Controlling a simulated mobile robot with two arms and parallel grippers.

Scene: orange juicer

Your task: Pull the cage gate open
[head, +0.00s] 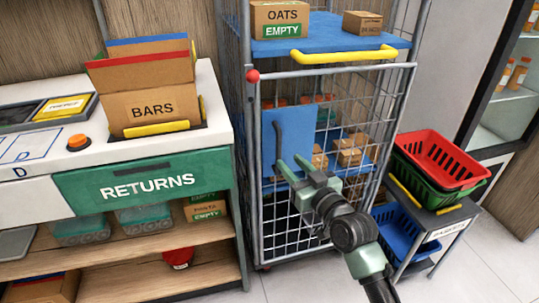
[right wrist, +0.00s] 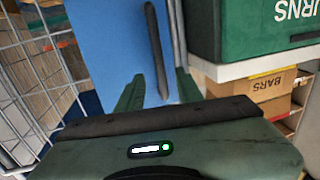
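The cage gate (head: 336,117) is a grey wire-mesh panel in a tube frame on the front of the tall roll cage, and looks closed. A blue plate (head: 293,130) on its left side bears a dark upright handle (head: 278,145). My right gripper (head: 293,165) is open in front of the plate, near the handle's lower end. In the right wrist view, the handle (right wrist: 157,50) shows between the two green fingers (right wrist: 160,90), against the blue plate (right wrist: 105,40). Contact with the handle cannot be told. A red knob (head: 253,76) sits at the gate's top left corner. My left gripper is not in view.
A counter with a green RETURNS front (head: 143,182) and a BARS box (head: 150,105) stands left of the cage. A cart with red (head: 438,158) and blue baskets stands close on the right. Cartons sit inside the cage. Floor in front is clear.

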